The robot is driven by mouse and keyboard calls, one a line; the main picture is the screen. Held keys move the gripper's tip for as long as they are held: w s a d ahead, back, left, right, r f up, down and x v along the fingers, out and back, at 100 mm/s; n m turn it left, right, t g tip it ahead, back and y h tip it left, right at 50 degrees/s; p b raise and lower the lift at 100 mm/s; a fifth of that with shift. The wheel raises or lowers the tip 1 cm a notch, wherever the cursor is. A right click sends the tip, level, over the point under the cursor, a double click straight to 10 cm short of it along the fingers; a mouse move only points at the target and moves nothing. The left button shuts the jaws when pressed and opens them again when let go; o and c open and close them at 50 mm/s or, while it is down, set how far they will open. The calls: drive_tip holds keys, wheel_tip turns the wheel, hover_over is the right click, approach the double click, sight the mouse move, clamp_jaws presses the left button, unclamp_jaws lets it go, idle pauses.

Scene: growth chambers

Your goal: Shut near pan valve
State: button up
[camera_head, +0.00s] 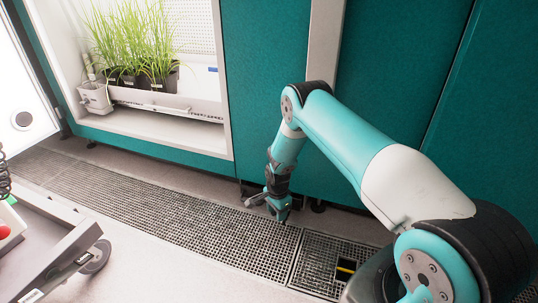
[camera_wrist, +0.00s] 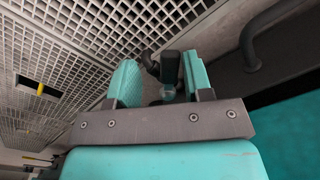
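My gripper (camera_head: 279,208) is low by the floor, at the foot of the teal chamber wall. In the wrist view its two teal fingers (camera_wrist: 160,82) stand apart. A dark fitting with a block-like top (camera_wrist: 170,64), which looks like the valve, shows beyond and between the fingertips. It appears close to the right finger; I cannot tell whether they touch. Its lower part is partly hidden by the fingers. In the head view my gripper hides most of the valve, and a small grey pipe end (camera_head: 254,200) shows just left of it.
A dark pipe (camera_wrist: 256,45) runs right of the fingers. Metal floor grating (camera_head: 180,212) runs along the wall, with a square opening and yellow bar (camera_head: 346,268). A wheeled cart (camera_head: 50,255) stands at left. Potted grass (camera_head: 135,45) sits in the chamber window.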

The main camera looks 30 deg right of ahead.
drive_tip(key=n, duration=0.1)
drive_tip(key=s+n+b, duration=0.1)
drive_tip(key=shift+s+d+f+n, duration=0.1)
drive_tip(key=shift+d+f+n, duration=0.1)
drive_tip(key=shift+n, duration=0.2)
drive_tip(key=n+b, duration=0.1)
drive_tip(key=s+n+b, duration=0.1)
drive_tip(key=n, duration=0.1)
drive_tip(key=shift+s+d+n+b, duration=0.2)
drive_tip(key=shift+d+n+b, duration=0.1)
drive_tip(key=shift+b, duration=0.05)
drive_tip(key=a+r+n+p, duration=0.1)
drive_tip(key=a+r+p, duration=0.2)
drive_tip(key=r, duration=1.1)
drive_tip(key=a+r+n+p, duration=0.2)
drive_tip(key=r+p, duration=0.8)
drive_tip(key=r, duration=0.5)
drive_tip(key=shift+a+y, duration=0.4)
drive_tip(key=shift+a, duration=0.1)
drive_tip(key=shift+s+r, duration=0.1)
